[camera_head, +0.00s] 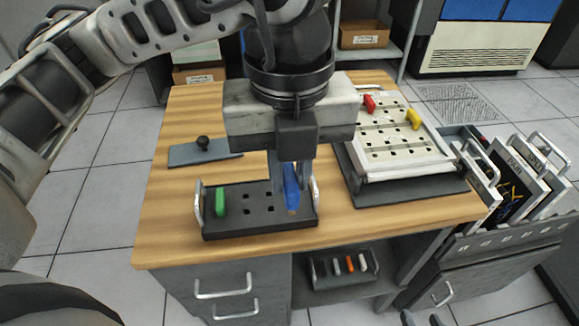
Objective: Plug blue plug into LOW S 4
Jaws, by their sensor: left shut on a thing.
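My left gripper (290,182) points down and is shut on the blue plug (291,196). The plug is upright over the right part of a black plug tray (260,232). Whether its tip is clear of the tray or still in a hole I cannot tell. A green plug (221,201) stands at the tray's left end. The white plug board (405,151), with rows of dark slots, lies to the right on the desk. A red plug (370,104) and a yellow plug (413,119) sit at its far side. Slot labels are too small to read. My right gripper is not in view.
The wooden desk (170,235) has a grey plate with a black knob (203,144) at the left. Metal handles rise at both tray ends. A rack of panels (505,190) stands right of the desk. A lower shelf holds another plug tray (343,268).

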